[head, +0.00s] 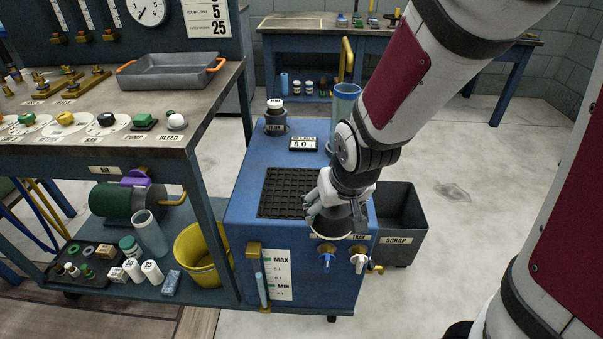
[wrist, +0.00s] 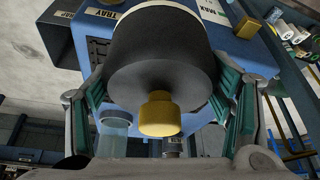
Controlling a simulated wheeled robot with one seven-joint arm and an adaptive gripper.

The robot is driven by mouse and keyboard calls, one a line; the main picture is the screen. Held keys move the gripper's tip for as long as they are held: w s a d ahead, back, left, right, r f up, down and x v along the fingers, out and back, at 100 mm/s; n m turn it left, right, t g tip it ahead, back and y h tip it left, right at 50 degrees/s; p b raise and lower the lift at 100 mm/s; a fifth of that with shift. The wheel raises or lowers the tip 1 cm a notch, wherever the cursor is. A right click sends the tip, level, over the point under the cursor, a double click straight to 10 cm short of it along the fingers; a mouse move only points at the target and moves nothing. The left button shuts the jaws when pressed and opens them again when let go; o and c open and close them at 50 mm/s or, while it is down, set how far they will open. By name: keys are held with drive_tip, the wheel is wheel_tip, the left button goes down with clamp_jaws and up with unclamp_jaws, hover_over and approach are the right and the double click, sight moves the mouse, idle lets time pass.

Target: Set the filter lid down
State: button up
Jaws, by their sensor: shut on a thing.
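The filter lid (wrist: 150,60) is a dark grey round piece with a pale rim and a yellow knob (wrist: 160,115). My gripper (wrist: 165,92) is shut on it, with a green-padded finger on each side. In the head view my gripper (head: 337,203) is over the front right of the blue cart (head: 240,205), and the lid (head: 336,224) shows below it, partly hidden by the fingers. I cannot tell whether the lid touches the cart. A black grid tray (head: 283,192) on the cart top lies left of my gripper.
On the cart's back stand a dark holder with a white-capped piece (head: 275,112), a small display (head: 303,144) and a clear blue-rimmed cylinder (head: 345,100). A scrap bin (head: 405,240) stands at right. A workbench (head: 120,130) with a grey pan (head: 170,73) is at left.

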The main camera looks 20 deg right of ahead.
drive_tip(key=shift+w+d+p, duration=0.15)
drive_tip(key=shift+w+p, duration=0.3)
drive_tip(key=shift+p, duration=0.3)
drive_tip(key=shift+w+f+p, duration=0.1)
drive_tip(key=shift+w+p, duration=0.6)
drive_tip(key=shift+p, duration=0.1)
drive_tip(key=w+b, duration=0.1)
drive_tip(key=w, duration=0.3)
drive_tip(key=w+f+b, duration=0.1)
drive_tip(key=w, duration=0.3)
drive_tip(key=w+b, duration=0.1)
drive_tip(key=w, duration=0.4)
drive_tip(key=shift+w+d+f, duration=0.1)
drive_tip(key=shift+d+f, duration=0.1)
drive_tip(key=shift+d, duration=0.05)
drive_tip(key=shift+w+f+b, duration=0.1)
drive_tip(key=shift+f+b, duration=0.8)
drive_tip(key=shift+f, duration=0.85)
drive_tip(key=shift+f, duration=0.15)
drive_tip(key=o, duration=1.3)
drive_tip(key=shift+o, duration=0.2)
